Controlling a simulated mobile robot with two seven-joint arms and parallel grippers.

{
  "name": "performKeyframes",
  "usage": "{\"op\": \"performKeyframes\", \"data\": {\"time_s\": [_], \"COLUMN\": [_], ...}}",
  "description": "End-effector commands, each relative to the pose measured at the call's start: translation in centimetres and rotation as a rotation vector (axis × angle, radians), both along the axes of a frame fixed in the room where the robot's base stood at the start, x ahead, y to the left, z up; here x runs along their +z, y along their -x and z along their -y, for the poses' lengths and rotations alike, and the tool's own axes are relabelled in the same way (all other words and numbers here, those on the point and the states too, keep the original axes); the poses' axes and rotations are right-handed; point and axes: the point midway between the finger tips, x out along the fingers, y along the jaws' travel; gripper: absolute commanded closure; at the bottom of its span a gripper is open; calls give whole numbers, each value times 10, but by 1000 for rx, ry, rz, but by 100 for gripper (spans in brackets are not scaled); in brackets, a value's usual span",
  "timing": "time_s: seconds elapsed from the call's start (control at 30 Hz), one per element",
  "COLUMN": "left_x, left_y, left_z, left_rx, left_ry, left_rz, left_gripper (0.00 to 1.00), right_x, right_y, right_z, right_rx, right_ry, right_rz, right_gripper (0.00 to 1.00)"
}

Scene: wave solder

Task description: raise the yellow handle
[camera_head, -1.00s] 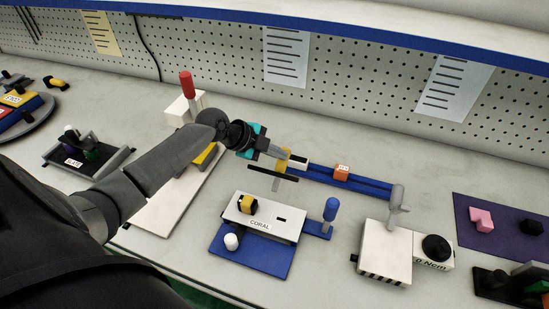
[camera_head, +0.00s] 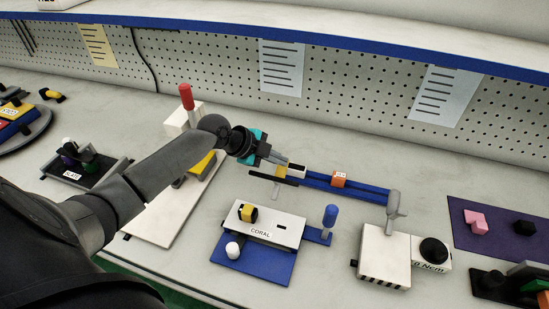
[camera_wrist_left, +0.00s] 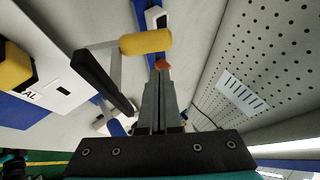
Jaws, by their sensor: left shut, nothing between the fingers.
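In the head view the yellow handle (camera_head: 280,173) is small and partly hidden by my gripper, at the left end of a blue rail. My left gripper (camera_head: 289,162) is shut and empty, close beside the handle. In the wrist view the shut fingers (camera_wrist_left: 160,72) point past the handle; whether they touch it I cannot tell.
A black bar (camera_wrist_left: 100,80) lies beside the handle. The blue rail (camera_head: 365,190) carries an orange block (camera_head: 339,179). A white CORAL plate (camera_head: 283,222) on a blue base stands in front. A red-handled lever (camera_head: 186,97) stands behind my arm.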

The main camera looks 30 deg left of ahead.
Motion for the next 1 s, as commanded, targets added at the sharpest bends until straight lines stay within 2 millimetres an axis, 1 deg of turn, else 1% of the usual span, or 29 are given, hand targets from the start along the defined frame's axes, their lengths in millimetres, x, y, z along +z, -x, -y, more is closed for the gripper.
{"op": "performKeyframes", "data": {"time_s": [0.03,0.1,0.17,0.3,0.5,0.7,1.0], "left_x": [11,18,23,43,70,83,87], "left_y": [-1,-1,6,23,42,51,53], "left_z": [3,8,0,-10,-23,-30,-31], "left_rx": [0,2,3,2,0,2,2], "left_ry": [-1,1,-5,-5,-4,-1,1], "left_rz": [1,2,2,-2,-1,0,0], "left_gripper": [100,100,100,100,100,100,100], "right_x": [11,19,16,17,20,21,21], "right_y": [0,0,2,3,0,0,-1], "right_z": [0,0,-1,-2,-2,-2,-2], "right_rx": [0,0,0,0,0,0,0], "right_ry": [0,-1,-2,-2,-2,-2,-2], "right_rz": [0,0,-2,-4,1,1,1], "right_gripper": [50,50,50,50,50,50,50]}}
